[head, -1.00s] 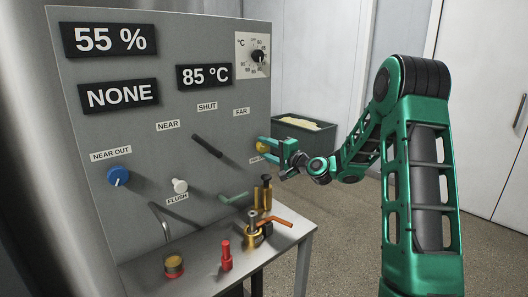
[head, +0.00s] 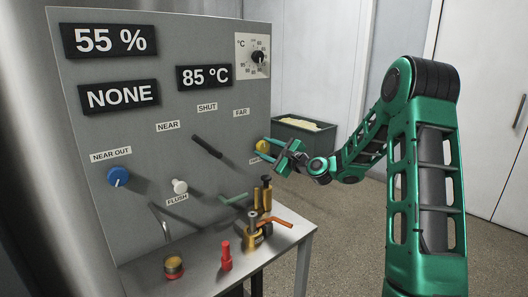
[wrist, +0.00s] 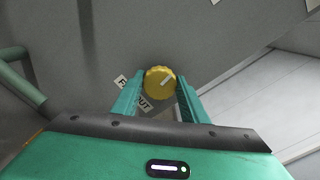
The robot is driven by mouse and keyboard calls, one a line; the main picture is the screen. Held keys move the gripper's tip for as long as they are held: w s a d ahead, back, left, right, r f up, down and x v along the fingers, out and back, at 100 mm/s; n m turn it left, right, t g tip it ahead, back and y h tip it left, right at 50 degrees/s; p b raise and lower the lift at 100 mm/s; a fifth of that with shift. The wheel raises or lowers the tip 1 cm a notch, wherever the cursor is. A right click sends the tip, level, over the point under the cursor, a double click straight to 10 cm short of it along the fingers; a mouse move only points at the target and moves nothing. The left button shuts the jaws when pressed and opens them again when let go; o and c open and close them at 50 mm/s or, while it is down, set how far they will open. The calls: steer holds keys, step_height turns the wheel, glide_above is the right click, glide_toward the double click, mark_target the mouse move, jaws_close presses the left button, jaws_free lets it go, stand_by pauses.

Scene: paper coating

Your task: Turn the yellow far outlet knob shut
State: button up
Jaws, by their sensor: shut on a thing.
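The yellow far outlet knob (wrist: 160,82) sits on the grey panel (head: 190,50). In the wrist view it lies between the two green fingers of my gripper (wrist: 160,92), which is shut on it. A pale pointer line on the knob slants up to the right in that view. The label beside it is partly hidden by the left finger. In the head view the knob (head: 262,146) shows just past the fingertips of my gripper (head: 268,151), which reaches in from the right and looks tilted.
A blue near-outlet knob (head: 117,177), a white flush knob (head: 180,187) and a black lever (head: 207,147) are on the panel. A steel table (head: 205,275) below carries brass fittings, a red piece (head: 226,256) and a brass pot (head: 174,267). A dark bin (head: 305,132) stands behind.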

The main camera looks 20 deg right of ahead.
steer(key=shift+d+f+m, duration=0.2)
steer(key=shift+f+m, duration=0.15)
steer(key=shift+m, duration=0.75)
steer(key=o, duration=1)
steer(key=shift+o, duration=0.4)
steer(key=shift+a+r, duration=0.1)
steer(key=shift+r, duration=0.05)
steer(key=v, duration=1)
steer(key=shift+s, duration=0.3)
